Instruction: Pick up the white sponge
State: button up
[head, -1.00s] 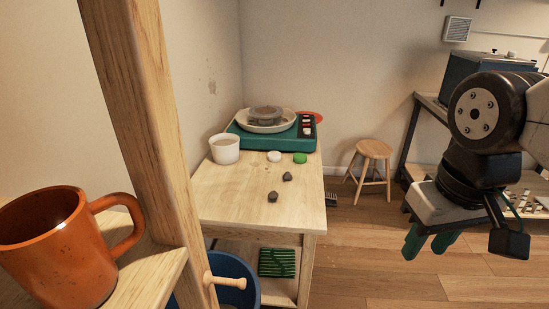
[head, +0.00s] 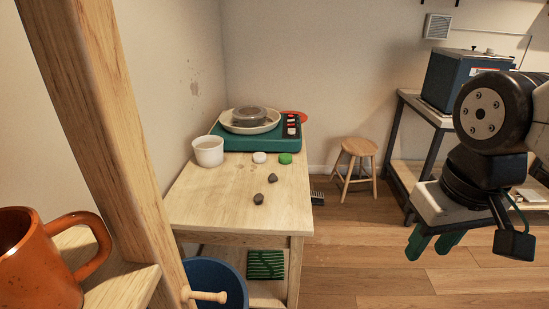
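A small round white thing (head: 259,157), which looks like the white sponge, lies on the wooden table just in front of the green pottery wheel base. A similar green round piece (head: 285,158) lies right beside it on the right. My gripper (head: 432,243), with green fingers, hangs over the floor at the right, well apart from the table. Its two fingers are spread with a gap between them and nothing in it.
A white cup (head: 208,151) stands left of the sponge. The pottery wheel (head: 240,132) is behind it. Two grey lumps (head: 265,190) lie nearer on the wooden table (head: 220,205). A shelf post (head: 100,130) and orange mug (head: 45,260) are at left. A stool (head: 357,150) stands behind.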

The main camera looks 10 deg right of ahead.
aim_at(258, 157)
jog(key=z, duration=0.9)
jog(key=i, duration=3.55)
jog(key=u, duration=2.95)
